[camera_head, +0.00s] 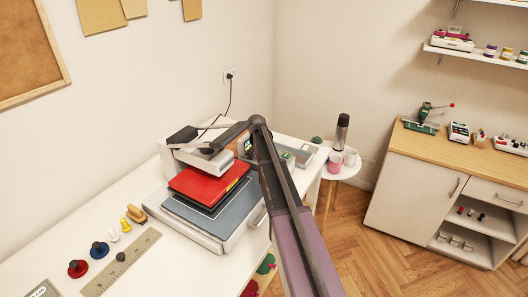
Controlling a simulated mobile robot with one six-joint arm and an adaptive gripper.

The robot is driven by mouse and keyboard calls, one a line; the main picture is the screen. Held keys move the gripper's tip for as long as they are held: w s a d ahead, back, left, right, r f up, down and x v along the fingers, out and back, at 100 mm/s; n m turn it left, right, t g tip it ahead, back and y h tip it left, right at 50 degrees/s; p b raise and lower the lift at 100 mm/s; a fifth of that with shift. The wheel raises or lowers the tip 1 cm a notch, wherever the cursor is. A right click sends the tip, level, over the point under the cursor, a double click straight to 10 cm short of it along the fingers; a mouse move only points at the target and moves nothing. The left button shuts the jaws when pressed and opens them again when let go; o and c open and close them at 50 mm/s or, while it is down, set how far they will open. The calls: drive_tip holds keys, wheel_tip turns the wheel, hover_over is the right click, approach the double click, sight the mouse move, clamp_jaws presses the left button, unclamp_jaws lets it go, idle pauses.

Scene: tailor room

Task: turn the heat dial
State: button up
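A heat press with a white and dark head (205,158) stands on the white table. My arm rises from the bottom right and crosses in front of the press's right side. I cannot pick out my gripper's fingers among the dark parts there, nor see whether they touch anything.
Spools (100,248), a ruler (121,262) and small yellow and white pieces lie on the table's left part. A round side table (340,170) with a flask (342,132) and cups stands behind right. A wooden-topped cabinet (455,149) is at the right. Floor between is clear.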

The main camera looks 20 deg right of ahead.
drive_tip(key=o, duration=1.2)
drive_tip(key=shift+c, duration=0.2)
drive_tip(key=shift+n, duration=0.4)
drive_tip(key=shift+n+t+y, duration=0.25)
drive_tip(key=shift+n+y, duration=0.25)
drive_tip(key=shift+n, duration=0.85)
drive_tip(key=shift+n+t+y, duration=0.25)
drive_tip(key=shift+n+y, duration=0.25)
drive_tip(key=shift+n, duration=0.85)
drive_tip(key=shift+d+n+y, duration=0.1)
drive_tip(key=shift+n+y, duration=0.5)
drive_tip(key=shift+n, duration=0.85)
drive_tip(key=shift+d+n+y, duration=0.1)
drive_tip(key=shift+n+y, duration=0.5)
drive_tip(key=shift+n, duration=0.85)
drive_tip(key=p+v, duration=1.2)
drive_tip(key=v, duration=0.1)
drive_tip(key=shift+r+p, duration=0.35)
drive_tip(key=shift+p, duration=0.05)
drive_tip(key=shift+s, duration=0.15)
